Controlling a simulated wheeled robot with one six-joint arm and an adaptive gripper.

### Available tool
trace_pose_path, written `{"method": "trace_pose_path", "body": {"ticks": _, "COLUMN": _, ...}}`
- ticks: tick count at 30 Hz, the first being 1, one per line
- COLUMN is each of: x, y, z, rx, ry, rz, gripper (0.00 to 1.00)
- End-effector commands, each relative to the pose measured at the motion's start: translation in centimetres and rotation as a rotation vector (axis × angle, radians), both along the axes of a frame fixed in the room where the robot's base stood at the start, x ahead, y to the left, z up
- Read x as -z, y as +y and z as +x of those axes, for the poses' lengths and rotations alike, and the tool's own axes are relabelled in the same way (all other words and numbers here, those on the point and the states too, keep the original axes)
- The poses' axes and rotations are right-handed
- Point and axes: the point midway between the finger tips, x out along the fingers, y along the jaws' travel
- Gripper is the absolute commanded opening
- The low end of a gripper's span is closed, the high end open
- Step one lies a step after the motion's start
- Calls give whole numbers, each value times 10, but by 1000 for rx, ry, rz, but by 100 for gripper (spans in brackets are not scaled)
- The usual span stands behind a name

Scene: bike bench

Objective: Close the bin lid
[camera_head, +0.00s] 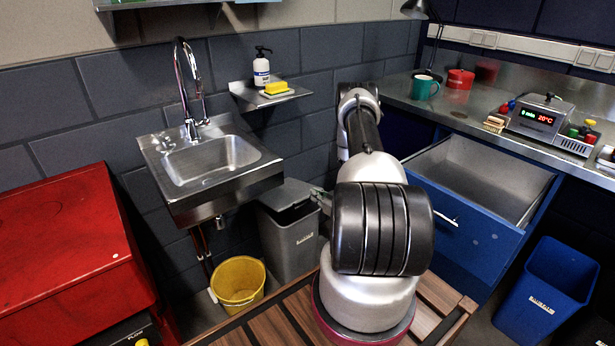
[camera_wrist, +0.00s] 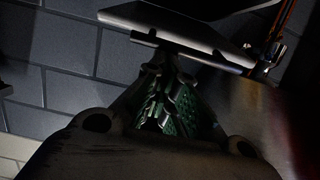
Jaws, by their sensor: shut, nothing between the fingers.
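My gripper (camera_head: 319,194) is beside the lid's right end, partly hidden by my arm. In the wrist view, my gripper (camera_wrist: 168,112) is shut and empty, with its greenish pads together. A grey panel edge, perhaps the lid (camera_wrist: 190,27), lies just beyond the fingertips; contact is unclear.
A steel sink (camera_head: 212,165) hangs left of the bin, with a yellow bucket (camera_head: 238,281) below. A red cabinet (camera_head: 70,250) stands at left. An open blue drawer (camera_head: 468,226) and a blue bin (camera_head: 545,290) are at right. A wooden surface (camera_head: 262,322) lies in front.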

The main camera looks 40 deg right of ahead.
Motion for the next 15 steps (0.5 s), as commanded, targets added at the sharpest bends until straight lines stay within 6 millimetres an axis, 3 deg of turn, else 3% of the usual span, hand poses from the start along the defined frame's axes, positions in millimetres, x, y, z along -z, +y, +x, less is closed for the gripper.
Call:
{"method": "trace_pose_path", "body": {"ticks": 1, "x": 16, "y": 0, "z": -7, "rx": 1, "ry": 3, "rz": 4, "gripper": 0}}
{"method": "trace_pose_path", "body": {"ticks": 6, "x": 58, "y": 0, "z": -19, "rx": 0, "ry": 1, "rz": 1, "gripper": 0}}
{"method": "trace_pose_path", "body": {"ticks": 15, "x": 106, "y": -1, "z": -26, "rx": 0, "ry": 1, "rz": 0, "gripper": 0}}
